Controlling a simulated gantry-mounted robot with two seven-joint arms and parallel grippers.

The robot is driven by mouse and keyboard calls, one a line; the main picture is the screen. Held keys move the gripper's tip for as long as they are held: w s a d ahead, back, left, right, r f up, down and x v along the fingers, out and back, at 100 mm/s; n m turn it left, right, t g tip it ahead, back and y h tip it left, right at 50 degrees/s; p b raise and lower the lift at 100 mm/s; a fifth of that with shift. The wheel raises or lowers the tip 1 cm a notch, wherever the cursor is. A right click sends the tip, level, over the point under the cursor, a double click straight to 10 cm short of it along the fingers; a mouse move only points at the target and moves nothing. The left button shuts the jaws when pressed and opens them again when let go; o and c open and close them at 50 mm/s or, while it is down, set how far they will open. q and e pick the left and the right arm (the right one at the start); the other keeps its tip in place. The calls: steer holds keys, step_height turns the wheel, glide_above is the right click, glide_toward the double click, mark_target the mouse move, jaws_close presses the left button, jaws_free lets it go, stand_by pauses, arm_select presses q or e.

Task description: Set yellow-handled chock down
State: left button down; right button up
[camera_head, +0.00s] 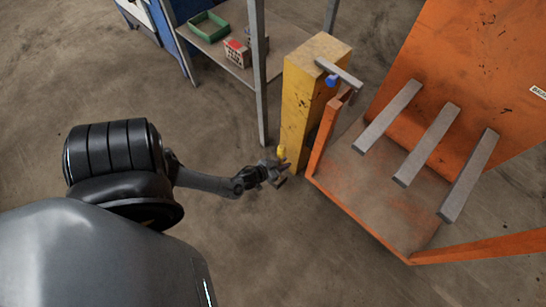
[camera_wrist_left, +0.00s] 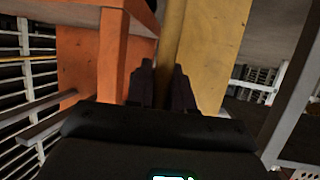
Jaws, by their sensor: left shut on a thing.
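My left gripper (camera_head: 277,170) is low in front of the yellow post, left of the orange cart. It is shut on the yellow-handled chock, of which a small bright yellow piece (camera_head: 281,152) shows at the fingertips. The chock's body cannot be told apart from the dark fingers. Whether the chock touches the floor cannot be told. My right gripper is in neither view.
A yellow post (camera_head: 303,95) with a grey bar and blue knob on top stands just beyond the gripper. An orange cart (camera_head: 375,205) with grey bars is to the right. A shelf (camera_head: 228,45) with a green tray stands behind. The floor at left is clear.

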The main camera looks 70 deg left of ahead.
arm_select(q)
steer(key=w, duration=0.1)
steer(key=w+a+b, duration=0.1)
steer(key=w, duration=0.1)
steer(key=shift+w+a, duration=0.4)
steer(key=shift+s+f+b, duration=0.15)
steer(key=shift+f+b, duration=1.2)
steer(key=shift+b, duration=0.05)
steer(key=shift+f, duration=0.2)
step_height(320, 180, down, 3)
steer(key=b, duration=0.3)
steer(key=shift+f, duration=0.2)
steer(key=shift+w+f+b, duration=0.2)
steer(key=shift+b, duration=0.4)
steer(key=shift+r, duration=0.1)
